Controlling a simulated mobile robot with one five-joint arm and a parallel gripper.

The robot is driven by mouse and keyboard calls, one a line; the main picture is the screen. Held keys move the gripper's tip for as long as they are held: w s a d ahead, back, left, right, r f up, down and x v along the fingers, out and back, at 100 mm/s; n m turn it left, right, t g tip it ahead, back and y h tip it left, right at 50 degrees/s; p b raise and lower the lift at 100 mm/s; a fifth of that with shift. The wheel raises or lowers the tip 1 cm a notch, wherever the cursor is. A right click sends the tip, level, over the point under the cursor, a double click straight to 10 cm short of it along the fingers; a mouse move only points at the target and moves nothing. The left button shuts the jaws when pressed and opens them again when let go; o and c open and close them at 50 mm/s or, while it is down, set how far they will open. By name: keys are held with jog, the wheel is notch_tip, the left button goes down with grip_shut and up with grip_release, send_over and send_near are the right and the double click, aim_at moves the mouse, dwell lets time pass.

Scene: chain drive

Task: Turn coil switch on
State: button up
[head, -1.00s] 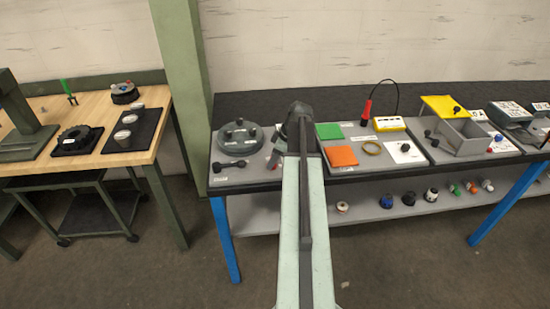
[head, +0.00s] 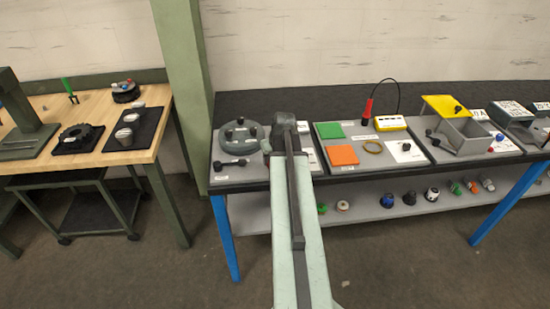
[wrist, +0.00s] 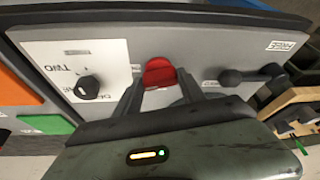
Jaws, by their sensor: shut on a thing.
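My gripper (wrist: 160,92) is low over the grey board, its two dark fingers on either side of a red part (wrist: 159,72) and shut on it. The red part's lower end is hidden behind the fingers and gripper body. No readable label names it as the coil switch. To its left in the wrist view is a white plate with a black knob (wrist: 87,88) and a label reading "TWO". To its right lies a black handle (wrist: 250,75), which also shows in the head view (head: 231,163). In the head view my arm hides the red part.
A round grey-green fixture (head: 240,134) stands left of my arm. A green pad (head: 330,131) and an orange pad (head: 343,155) lie to the right.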

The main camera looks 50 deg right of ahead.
jog(key=shift+m+g+h, duration=0.3)
jog(key=shift+m+h, duration=0.1)
jog(key=shift+m, duration=1.2)
jog(key=o, duration=1.4)
jog(key=shift+w, duration=0.1)
jog(key=shift+c, duration=0.2)
jog(key=shift+r, duration=0.1)
jog(key=p+v, duration=0.7)
jog(key=shift+a+r, duration=0.15)
jog(key=shift+r, duration=0.05)
